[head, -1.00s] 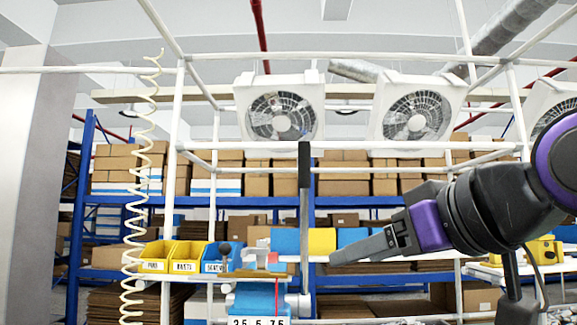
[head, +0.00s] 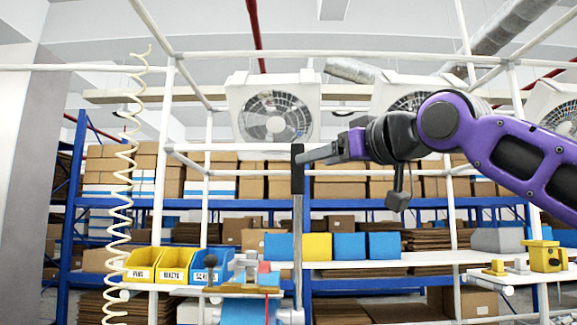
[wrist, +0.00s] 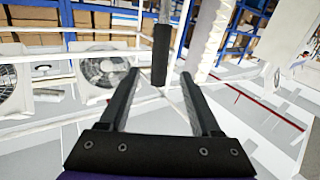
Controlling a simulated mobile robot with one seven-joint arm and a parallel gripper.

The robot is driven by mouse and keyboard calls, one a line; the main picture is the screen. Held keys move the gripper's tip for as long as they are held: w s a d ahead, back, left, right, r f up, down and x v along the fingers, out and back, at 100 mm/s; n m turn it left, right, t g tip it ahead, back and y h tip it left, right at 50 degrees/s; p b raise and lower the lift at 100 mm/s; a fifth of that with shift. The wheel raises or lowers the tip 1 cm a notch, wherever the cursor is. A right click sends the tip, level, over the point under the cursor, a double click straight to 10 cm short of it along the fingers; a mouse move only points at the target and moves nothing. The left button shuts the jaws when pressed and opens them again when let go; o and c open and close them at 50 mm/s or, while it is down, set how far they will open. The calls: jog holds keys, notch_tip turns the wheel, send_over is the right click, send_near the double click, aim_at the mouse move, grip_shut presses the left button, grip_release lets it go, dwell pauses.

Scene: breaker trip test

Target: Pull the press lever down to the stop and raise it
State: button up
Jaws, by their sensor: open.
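The press lever (head: 298,235) is a grey upright rod with a black grip (head: 297,169) at its top, rising from the blue press (head: 246,308) at the bottom of the head view. My gripper (head: 305,156) is at the height of the black grip, its fingers pointing left and appearing to overlap or lie close to it. In the wrist view my two dark fingers (wrist: 160,75) are spread apart. The black grip (wrist: 161,54) shows between and just beyond the fingertips there, not clamped. The lower part of the press is cut off by the picture edge.
Yellow and blue bins (head: 172,265) stand left of the lever, beside a coiled cream hose (head: 122,210). White frame posts (head: 163,150) surround the bench. A yellow device (head: 543,256) sits at the right. Fans and box shelves fill the background.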

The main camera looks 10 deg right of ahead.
jog(key=p+x, duration=0.1)
jog(key=x, duration=0.9)
jog(key=shift+w+a+p, duration=0.15)
jog(key=shift+w+p, duration=0.15)
jog(key=shift+w, duration=0.05)
grip_shut()
dwell(1.0)
